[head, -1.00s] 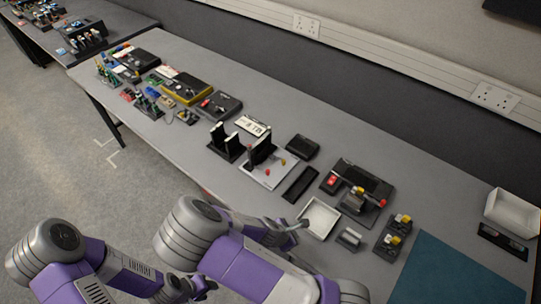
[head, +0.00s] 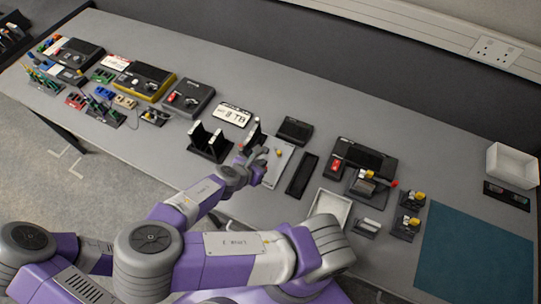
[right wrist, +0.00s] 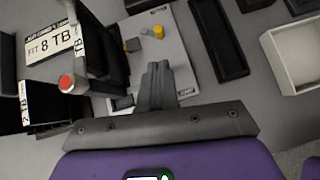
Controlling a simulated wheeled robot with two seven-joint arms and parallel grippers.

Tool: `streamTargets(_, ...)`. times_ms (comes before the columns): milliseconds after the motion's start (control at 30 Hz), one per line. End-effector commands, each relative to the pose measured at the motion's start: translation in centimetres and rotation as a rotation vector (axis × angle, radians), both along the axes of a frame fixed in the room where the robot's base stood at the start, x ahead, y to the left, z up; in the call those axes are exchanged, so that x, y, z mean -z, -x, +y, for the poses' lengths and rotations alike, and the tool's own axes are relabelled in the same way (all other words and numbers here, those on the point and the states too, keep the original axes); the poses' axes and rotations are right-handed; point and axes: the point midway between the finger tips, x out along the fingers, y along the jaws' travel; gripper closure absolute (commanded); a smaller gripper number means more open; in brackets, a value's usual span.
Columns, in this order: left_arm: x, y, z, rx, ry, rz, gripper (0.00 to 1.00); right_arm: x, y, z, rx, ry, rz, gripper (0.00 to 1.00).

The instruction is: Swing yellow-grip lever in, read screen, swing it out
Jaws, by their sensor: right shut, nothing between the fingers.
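A small yellow grip (head: 279,152) stands on a pale plate (head: 283,167) beside a black upright holder (head: 252,138). In the right wrist view the yellow grip (right wrist: 158,31) is beyond my fingertips, with a gap between. A red knob (right wrist: 67,83) on the holder's side is left of my fingers. My right gripper (head: 262,161) is shut and empty over the plate's near-left part; its closed fingers (right wrist: 158,70) point at the plate. I cannot make out a lit screen there. My left gripper is not visible.
A white label card (head: 232,115) reads 8 TB. A two-post black stand (head: 210,143) is close left of my right gripper. A black tray (head: 302,175), white tray (head: 330,210) and black console (head: 365,158) stand to the right. A teal mat (head: 475,255) is bare.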

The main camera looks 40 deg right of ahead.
Motion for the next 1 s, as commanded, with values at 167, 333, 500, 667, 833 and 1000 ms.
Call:
streamTargets(167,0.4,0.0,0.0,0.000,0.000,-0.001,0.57,1.0,-0.2,-0.9,0.004,0.000,0.002,1.00)
streamTargets(333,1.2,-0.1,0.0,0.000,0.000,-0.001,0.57,3.0,-0.8,-2.9,0.006,0.000,0.003,1.00)
streamTargets(500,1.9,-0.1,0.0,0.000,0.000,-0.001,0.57,5.1,-1.5,-4.9,0.006,-0.001,0.001,1.00)
streamTargets(667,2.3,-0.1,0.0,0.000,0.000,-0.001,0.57,6.3,-2.0,-6.3,0.003,-0.001,0.002,1.00)
streamTargets(833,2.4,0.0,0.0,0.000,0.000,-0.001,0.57,6.8,-2.3,-6.9,0.001,-0.001,0.000,1.00)
streamTargets(1000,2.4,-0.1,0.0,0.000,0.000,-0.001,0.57,6.9,-2.3,-6.9,0.000,-0.001,0.000,1.00)
